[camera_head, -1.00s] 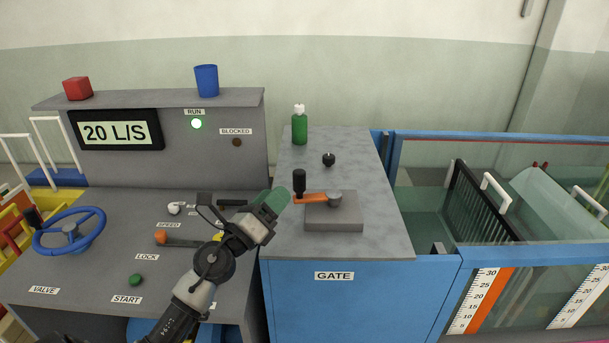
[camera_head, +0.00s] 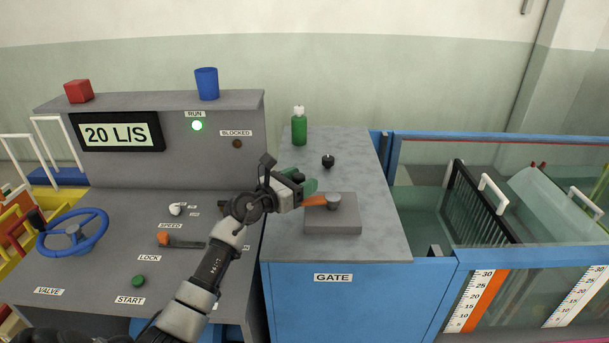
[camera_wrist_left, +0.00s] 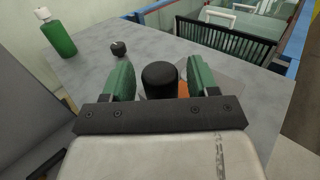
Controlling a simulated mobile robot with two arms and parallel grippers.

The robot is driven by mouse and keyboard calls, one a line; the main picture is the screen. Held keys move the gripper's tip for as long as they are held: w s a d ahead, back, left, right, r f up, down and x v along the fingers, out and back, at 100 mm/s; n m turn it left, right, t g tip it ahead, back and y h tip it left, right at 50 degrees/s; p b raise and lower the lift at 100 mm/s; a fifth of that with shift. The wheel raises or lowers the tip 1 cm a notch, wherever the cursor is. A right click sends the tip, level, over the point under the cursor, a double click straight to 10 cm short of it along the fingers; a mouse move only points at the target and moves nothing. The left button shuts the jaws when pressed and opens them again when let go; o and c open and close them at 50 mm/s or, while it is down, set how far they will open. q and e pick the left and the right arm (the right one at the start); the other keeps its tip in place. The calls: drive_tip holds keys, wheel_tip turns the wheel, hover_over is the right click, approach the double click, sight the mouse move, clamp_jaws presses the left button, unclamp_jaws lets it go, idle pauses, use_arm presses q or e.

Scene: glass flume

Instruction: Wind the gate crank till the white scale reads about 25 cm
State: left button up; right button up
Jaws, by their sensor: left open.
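The gate crank has an orange arm (camera_head: 316,201) on a grey hub, set on a grey block (camera_head: 333,222) on the GATE cabinet. Its black knob (camera_wrist_left: 160,79) stands between the green fingers of my left gripper (camera_wrist_left: 159,82) in the left wrist view. My left gripper also shows in the head view (camera_head: 302,185), around the knob at the crank's left end. Its fingers are open, with gaps on both sides of the knob. The white scale (camera_head: 471,300) with an orange strip beside it is on the flume glass at the right. My right gripper is not in view.
A green bottle (camera_head: 299,127) and a small black knob (camera_head: 328,161) stand on the cabinet top behind the crank. The console (camera_head: 120,230) with a blue valve wheel (camera_head: 72,233) is at left. A second scale (camera_head: 582,296) is at far right.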

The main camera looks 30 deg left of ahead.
use_arm(q)
drive_tip(key=shift+w+d, duration=0.2)
drive_tip(key=shift+w, duration=0.45)
